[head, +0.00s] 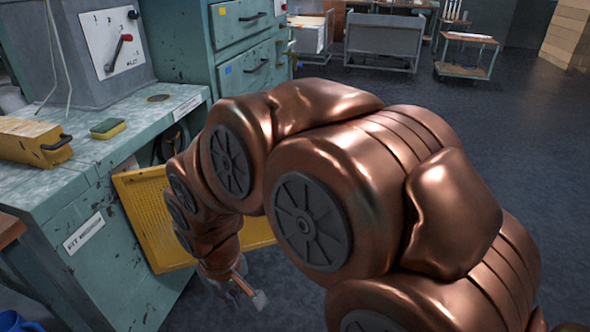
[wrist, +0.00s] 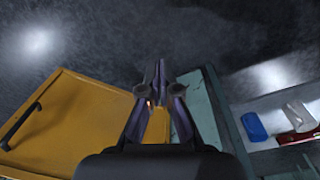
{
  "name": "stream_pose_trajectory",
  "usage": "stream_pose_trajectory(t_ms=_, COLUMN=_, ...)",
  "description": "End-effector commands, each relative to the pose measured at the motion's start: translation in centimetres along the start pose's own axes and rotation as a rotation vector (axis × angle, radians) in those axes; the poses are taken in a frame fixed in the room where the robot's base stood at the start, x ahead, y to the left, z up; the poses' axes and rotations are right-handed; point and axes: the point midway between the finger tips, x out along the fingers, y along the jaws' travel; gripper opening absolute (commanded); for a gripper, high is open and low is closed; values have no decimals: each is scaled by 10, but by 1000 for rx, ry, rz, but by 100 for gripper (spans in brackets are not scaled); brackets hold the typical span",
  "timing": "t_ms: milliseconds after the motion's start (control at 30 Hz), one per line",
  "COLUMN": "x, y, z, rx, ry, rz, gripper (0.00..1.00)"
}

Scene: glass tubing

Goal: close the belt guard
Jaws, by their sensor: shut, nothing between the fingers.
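The belt guard is a yellow perforated door (head: 150,225) standing swung out from the teal bench. Behind its upper edge an opening with a dark round part (head: 172,145) shows. My arm hides the middle of the guard. In the wrist view the guard's yellow panel (wrist: 75,120) fills the left side, with a black handle (wrist: 20,127). My gripper (head: 259,299) points down and out, low in front of the guard. It also shows in the wrist view (wrist: 158,72), where its fingers are together and empty. I cannot tell whether it touches the guard.
On the bench top are a yellow box with a black handle (head: 35,141) and a sponge (head: 108,128). A teal drawer cabinet (head: 243,50) stands behind. A blue item (wrist: 254,127) and a red item (wrist: 296,138) lie on a shelf. Open dark floor (head: 500,140) extends right.

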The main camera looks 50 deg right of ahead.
Motion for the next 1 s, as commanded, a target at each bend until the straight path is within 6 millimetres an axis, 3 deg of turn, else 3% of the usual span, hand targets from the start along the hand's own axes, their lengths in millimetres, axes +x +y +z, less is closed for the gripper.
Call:
stream_pose_trajectory(t_ms=33, x=17, y=12, z=-14, rx=20, ry=38, rz=2, gripper=0)
stream_pose_trajectory(t_ms=100, x=29, y=30, z=-36, rx=38, ry=107, rz=12, gripper=0)
stream_pose_trajectory(t_ms=300, x=60, y=85, z=-89, rx=93, ry=305, rz=34, gripper=0)
stream_pose_trajectory(t_ms=500, x=81, y=145, z=-130, rx=150, ry=514, rz=59, gripper=0)
stream_pose_trajectory(t_ms=800, x=92, y=241, z=-162, rx=246, ry=854, rz=121, gripper=0)
stream_pose_trajectory(t_ms=1000, x=85, y=306, z=-158, rx=318, ry=1096, rz=186, gripper=0)
